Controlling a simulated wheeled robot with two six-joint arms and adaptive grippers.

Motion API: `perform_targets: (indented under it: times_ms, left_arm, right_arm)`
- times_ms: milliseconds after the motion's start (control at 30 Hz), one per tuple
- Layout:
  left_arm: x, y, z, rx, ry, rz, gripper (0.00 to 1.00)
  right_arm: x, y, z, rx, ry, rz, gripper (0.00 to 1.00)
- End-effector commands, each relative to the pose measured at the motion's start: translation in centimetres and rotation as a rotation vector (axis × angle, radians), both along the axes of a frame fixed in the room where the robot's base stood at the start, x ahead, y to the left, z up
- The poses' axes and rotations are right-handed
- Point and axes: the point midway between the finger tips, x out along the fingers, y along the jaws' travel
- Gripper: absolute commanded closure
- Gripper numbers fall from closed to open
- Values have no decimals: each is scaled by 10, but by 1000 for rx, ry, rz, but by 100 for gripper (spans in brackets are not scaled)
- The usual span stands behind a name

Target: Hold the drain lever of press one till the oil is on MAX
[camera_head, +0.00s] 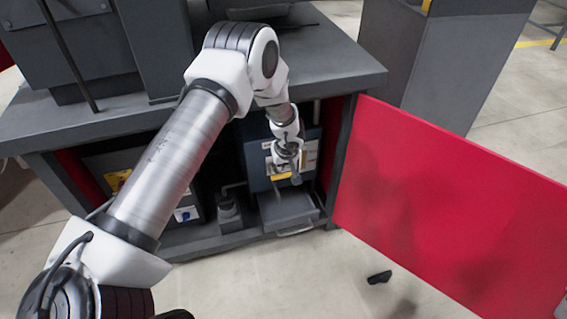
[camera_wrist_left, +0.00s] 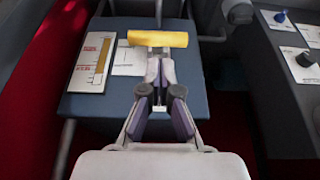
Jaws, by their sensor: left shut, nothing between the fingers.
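The blue press unit (camera_head: 257,165) stands inside the open cabinet in the head view. My right gripper is not in view.
An open red door (camera_head: 440,205) stands right of the cabinet. A grey drawer or tray (camera_head: 288,211) sits below the unit. A small dark object (camera_head: 379,277) lies on the otherwise clear floor in front.

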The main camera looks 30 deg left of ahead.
Motion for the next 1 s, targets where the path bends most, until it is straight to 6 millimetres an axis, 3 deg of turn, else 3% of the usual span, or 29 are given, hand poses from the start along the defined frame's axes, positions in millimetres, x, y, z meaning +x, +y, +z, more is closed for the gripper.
perform_targets:
  times_ms: [100,233,1000]
  left_arm:
    - [4,6,-21,0,1,1,100]
    - [7,9,-29,0,0,1,100]
    - [8,9,-35,35,-30,-1,100]
  right_arm:
    - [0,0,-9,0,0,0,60]
    - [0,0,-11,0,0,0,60]
    - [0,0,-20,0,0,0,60]
